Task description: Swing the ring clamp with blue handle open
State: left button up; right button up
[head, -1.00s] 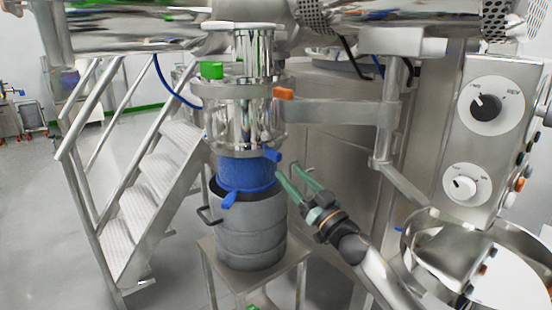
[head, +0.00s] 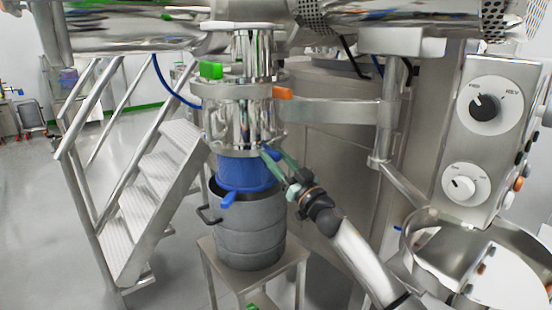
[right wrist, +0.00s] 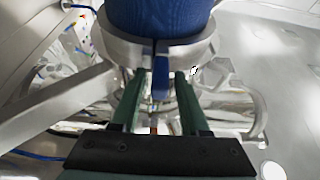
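The ring clamp (right wrist: 113,42) is a steel band around the top of the blue sleeve (head: 243,173), under the steel vessel. It also shows in the right wrist view, close against the sleeve (right wrist: 158,18). Its blue handle (right wrist: 161,84) sticks out from the band between the two green fingers of my right gripper (right wrist: 159,105). The fingers are apart, with a visible gap on each side of the handle. In the head view, my right gripper (head: 274,157) reaches the blue handle from the lower right and partly covers it. My left gripper is out of view.
An orange block (head: 283,93) and a green block (head: 210,70) sit on the vessel above. Steel stairs (head: 145,199) stand at left.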

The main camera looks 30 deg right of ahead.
grip_shut()
dwell(1.1)
